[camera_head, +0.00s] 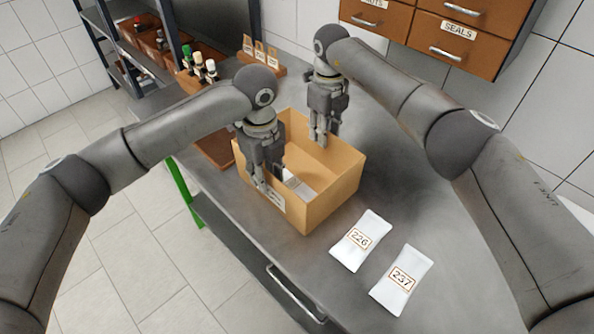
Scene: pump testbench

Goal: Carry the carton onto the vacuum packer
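The carton (328,186) is an open brown cardboard box on the grey metal bench, with a white item (298,184) partly visible inside and a label on its near left wall. My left gripper (268,182) is at the carton's left wall, with fingers around the rim; I cannot tell whether they are clamped on it. My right gripper (322,138) is at the carton's far right wall, pointing down, its fingertips at the rim. Its grip is too small to judge. No vacuum packer can be made out.
Two white pouches, labelled 226 (360,240) and 237 (401,280), lie on the bench (440,230) right of the carton. Bottles (198,64) and a small card stand (264,58) are at the back. Wooden drawers (446,40) hang above the bench's far side.

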